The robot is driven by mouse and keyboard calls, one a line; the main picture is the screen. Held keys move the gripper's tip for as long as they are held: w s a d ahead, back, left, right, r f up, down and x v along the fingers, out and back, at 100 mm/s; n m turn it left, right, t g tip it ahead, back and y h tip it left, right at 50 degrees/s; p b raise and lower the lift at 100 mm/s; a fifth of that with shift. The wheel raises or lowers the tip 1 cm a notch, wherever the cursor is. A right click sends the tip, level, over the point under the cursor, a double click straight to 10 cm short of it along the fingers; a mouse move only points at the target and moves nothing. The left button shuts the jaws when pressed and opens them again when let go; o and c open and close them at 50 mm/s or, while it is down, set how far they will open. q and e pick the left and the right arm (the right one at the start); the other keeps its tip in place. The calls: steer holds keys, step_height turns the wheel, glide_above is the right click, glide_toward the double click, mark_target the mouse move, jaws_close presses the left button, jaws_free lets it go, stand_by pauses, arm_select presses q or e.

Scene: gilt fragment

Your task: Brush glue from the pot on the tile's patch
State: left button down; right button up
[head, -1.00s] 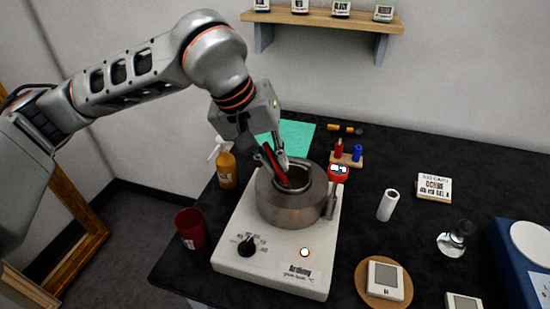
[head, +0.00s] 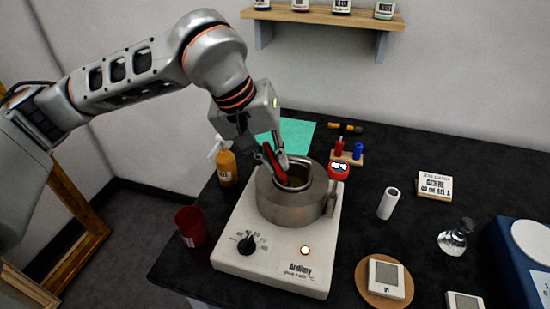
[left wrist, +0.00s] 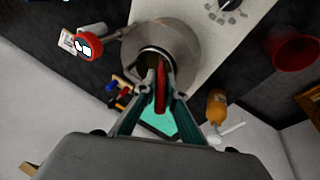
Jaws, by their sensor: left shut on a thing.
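The metal glue pot (head: 290,207) sits on a white heater base. My left gripper (head: 277,175) is over its mouth, pointing down, shut on the red handle of the brush (head: 271,160). The brush's lower end is hidden in the pot's opening. In the left wrist view the red handle (left wrist: 161,88) stands between my fingers (left wrist: 158,82), in front of the pot (left wrist: 182,45). Which piece is the tile is unclear: a white square with a grey face (head: 386,278) lies on a round wooden board, and a lettered white block (head: 434,186) lies farther back. My right gripper is not in view.
A red-headed thermometer (head: 339,169) stands at the pot's right side.

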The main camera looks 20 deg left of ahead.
arm_select(q)
steer(key=shift+s+f, duration=0.1)
stand_by(0.5)
steer(key=shift+r+p, duration=0.9)
steer(key=shift+r, duration=0.55)
steer(key=shift+r+p, duration=1.3)
steer(key=shift+r, duration=0.85)
steer(key=shift+f, duration=0.1)
